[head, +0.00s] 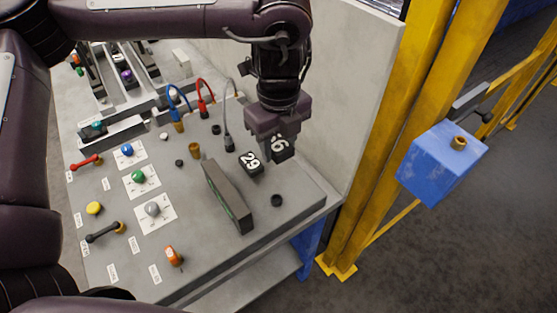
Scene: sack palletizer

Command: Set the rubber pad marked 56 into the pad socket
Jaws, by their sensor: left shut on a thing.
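My left gripper (279,132) points down over the right part of the grey bench and is shut on a dark rubber pad (284,150). The pad's white number is partly covered by a finger; a 6 shows at its end. Another dark pad marked 29 (251,163) is just left of and below the held pad in the picture. I cannot tell for sure which feature is the pad socket, or whether the held pad touches the bench. My right gripper is not in view.
A grey upright panel (228,196) stands near the pads, with a small black round part (277,200) to its right. Coloured buttons, cables and handles fill the bench's left side. A blue box (442,162) and yellow posts (385,130) are at right.

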